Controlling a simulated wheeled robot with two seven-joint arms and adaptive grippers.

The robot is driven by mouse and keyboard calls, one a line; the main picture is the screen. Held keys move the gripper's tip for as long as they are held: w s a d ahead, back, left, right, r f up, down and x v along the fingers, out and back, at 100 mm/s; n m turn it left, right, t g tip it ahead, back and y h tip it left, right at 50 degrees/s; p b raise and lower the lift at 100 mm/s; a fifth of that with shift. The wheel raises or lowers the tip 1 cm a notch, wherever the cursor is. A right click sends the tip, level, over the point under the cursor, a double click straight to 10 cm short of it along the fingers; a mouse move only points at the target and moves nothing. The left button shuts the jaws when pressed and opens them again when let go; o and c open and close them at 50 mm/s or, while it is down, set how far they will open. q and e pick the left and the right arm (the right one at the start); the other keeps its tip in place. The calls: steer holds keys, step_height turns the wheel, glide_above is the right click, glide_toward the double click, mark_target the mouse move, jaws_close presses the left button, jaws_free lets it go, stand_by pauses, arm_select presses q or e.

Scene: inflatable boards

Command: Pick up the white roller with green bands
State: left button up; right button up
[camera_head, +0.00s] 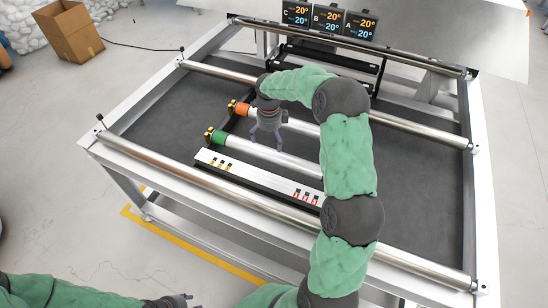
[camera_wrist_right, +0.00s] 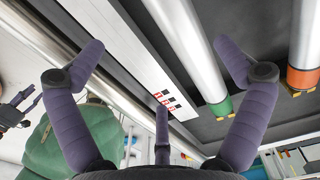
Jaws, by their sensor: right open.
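The white roller with green bands (camera_head: 298,164) lies across the dark bed of the frame, its green band at the left end. My right arm hides its right end. In the right wrist view the same roller (camera_wrist_right: 189,45) runs between the spread fingers, its green band near the right finger. My right gripper (camera_head: 267,144) is open and empty, pointing down over the roller, fingertips apart; contact cannot be made out. It also shows in the right wrist view (camera_wrist_right: 160,52). My left gripper (camera_head: 180,301) is at the bottom edge, away from the frame, its jaws unclear.
A roller with an orange band (camera_head: 241,109) lies just behind. A white strip with coloured marks (camera_head: 250,177) lies in front. Metal bars (camera_head: 215,72) cross the frame. Display panels (camera_head: 328,20) stand at the back. A cardboard box (camera_head: 68,31) is on the floor.

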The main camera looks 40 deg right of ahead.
mark_target(273, 154)
steer(key=shift+w+d+f+b, duration=0.1)
steer(key=shift+w+f+b, duration=0.05)
steer(key=shift+f+b, duration=0.3)
steer(key=shift+w+d+f+b, duration=0.1)
steer(key=shift+f+b, duration=0.2)
steer(key=shift+f, duration=0.25)
steer(key=shift+w+d+f, duration=0.1)
steer(key=shift+w+f, duration=0.05)
steer(key=shift+f, duration=0.35)
step_height(273, 154, down, 5)
steer(key=shift+r+b, duration=0.1)
steer(key=shift+b, duration=0.65)
steer(key=shift+s+d+f+b, duration=0.15)
steer(key=shift+f+b, duration=0.15)
steer(key=shift+f, duration=0.6)
steer(key=shift+s+d+f+b, duration=0.15)
steer(key=shift+f+b, duration=0.15)
steer(key=shift+f, duration=0.55)
steer(key=shift+d+f+b, duration=0.15)
steer(key=shift+f+b, duration=0.15)
steer(key=shift+f, duration=0.6)
steer(key=shift+r, duration=0.15)
steer(key=c, duration=1.6)
